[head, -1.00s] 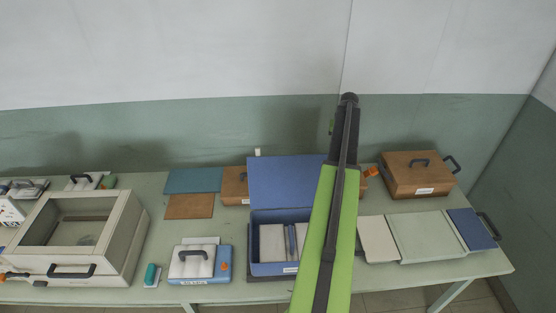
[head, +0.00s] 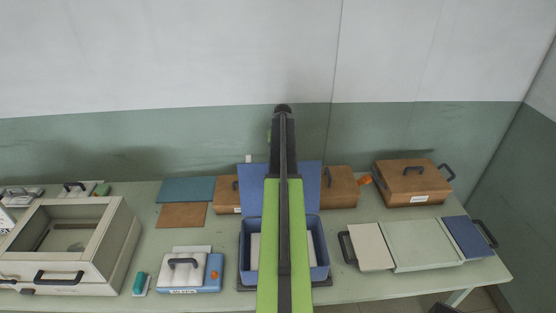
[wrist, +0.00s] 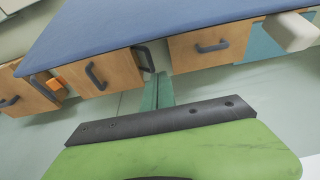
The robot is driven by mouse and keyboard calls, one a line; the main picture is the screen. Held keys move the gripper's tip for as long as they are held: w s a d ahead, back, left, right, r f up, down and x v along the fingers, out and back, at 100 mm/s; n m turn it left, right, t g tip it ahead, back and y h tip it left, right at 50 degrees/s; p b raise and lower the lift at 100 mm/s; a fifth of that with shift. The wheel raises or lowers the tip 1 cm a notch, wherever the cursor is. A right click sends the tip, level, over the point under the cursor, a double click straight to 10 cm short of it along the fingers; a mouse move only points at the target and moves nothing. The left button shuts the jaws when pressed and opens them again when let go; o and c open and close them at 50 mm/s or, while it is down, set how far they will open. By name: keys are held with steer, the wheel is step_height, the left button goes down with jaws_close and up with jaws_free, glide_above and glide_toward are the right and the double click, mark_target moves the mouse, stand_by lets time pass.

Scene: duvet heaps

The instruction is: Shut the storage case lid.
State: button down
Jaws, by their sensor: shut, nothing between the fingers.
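The blue storage case (head: 318,262) stands near the front middle of the table, and my arm hides its centre. Its blue lid (head: 308,185) is open, standing up at the back of the case. In the wrist view a large blue panel (wrist: 150,25), which looks like the lid, fills the top. My gripper (head: 283,112) is at the far end of my arm, which reaches over the case. It appears above and past the lid in the head view. In the wrist view my gripper (wrist: 158,80) has its green fingers together, empty, near the panel's edge; contact cannot be told.
Brown boxes (head: 340,187) stand behind the case, and another brown box (head: 412,182) is at the back right. A small blue-and-white case (head: 185,275) is to the left, a pale tray-like case (head: 420,245) to the right. A windowed box (head: 70,250) stands far left.

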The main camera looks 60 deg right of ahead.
steer(key=b+x, duration=0.5)
steer(key=x, duration=0.2)
steer(key=shift+s+a+r+p, duration=0.3)
steer(key=shift+s+a, duration=0.3)
steer(key=shift+a, duration=0.3)
steer(key=shift+s+a+r+p, duration=0.25)
steer(key=shift+s+a, duration=0.35)
steer(key=shift+a, duration=0.3)
